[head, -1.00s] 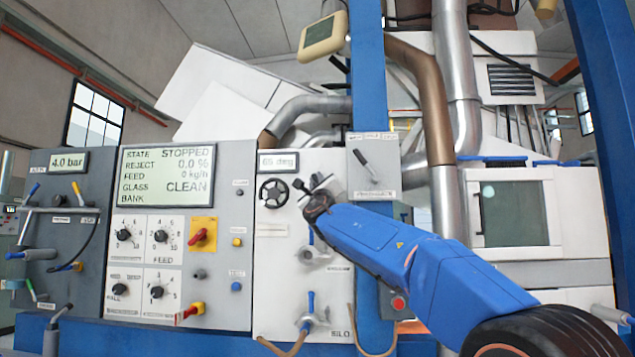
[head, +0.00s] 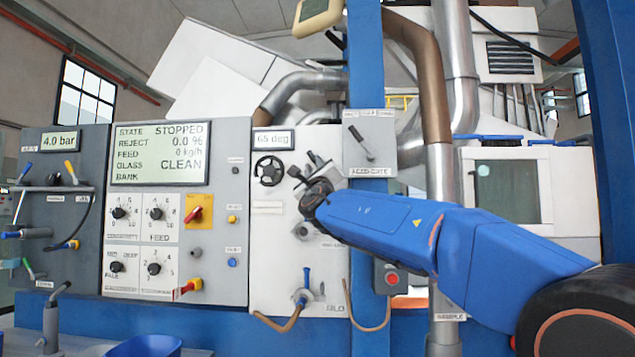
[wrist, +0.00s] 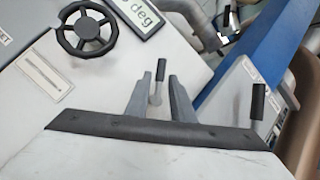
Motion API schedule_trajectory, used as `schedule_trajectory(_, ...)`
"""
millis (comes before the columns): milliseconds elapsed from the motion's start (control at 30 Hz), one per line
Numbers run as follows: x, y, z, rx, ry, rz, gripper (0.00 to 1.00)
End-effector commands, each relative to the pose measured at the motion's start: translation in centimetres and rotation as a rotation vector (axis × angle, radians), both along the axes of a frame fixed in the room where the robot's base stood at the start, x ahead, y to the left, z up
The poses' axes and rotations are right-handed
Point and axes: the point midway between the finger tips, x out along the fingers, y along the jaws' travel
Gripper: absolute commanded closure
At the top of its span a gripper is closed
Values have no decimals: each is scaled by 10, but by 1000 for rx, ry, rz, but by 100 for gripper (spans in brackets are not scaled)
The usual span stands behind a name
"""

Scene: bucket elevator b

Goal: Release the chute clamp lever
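My gripper (head: 302,172) is in front of the white panel, just right of the black handwheel. In the wrist view its two grey fingers (wrist: 158,92) are apart. A black-tipped lever (wrist: 160,72) shows between them, with its pale shaft pointing down; no contact is visible. A second black-handled lever (head: 361,143) is on a grey labelled box right of my gripper and also shows in the wrist view (wrist: 257,101). My arm covers part of the white panel.
The handwheel (head: 268,170) is close left of my gripper. The blue column (head: 365,80) stands behind the grey box. A blue-handled valve (head: 306,285) is below. The control panel with its display (head: 160,153) is left. A blue bin (head: 145,346) is at the bottom.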

Motion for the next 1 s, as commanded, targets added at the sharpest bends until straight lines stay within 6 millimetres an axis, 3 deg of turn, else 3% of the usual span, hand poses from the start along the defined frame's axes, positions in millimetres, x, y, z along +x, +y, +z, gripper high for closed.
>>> schedule_trajectory(500,-75,-14,-45,0,1,2,78)
schedule_trajectory(700,-89,-17,-53,0,1,1,78)
schedule_trajectory(1000,-91,-17,-55,0,1,1,78)
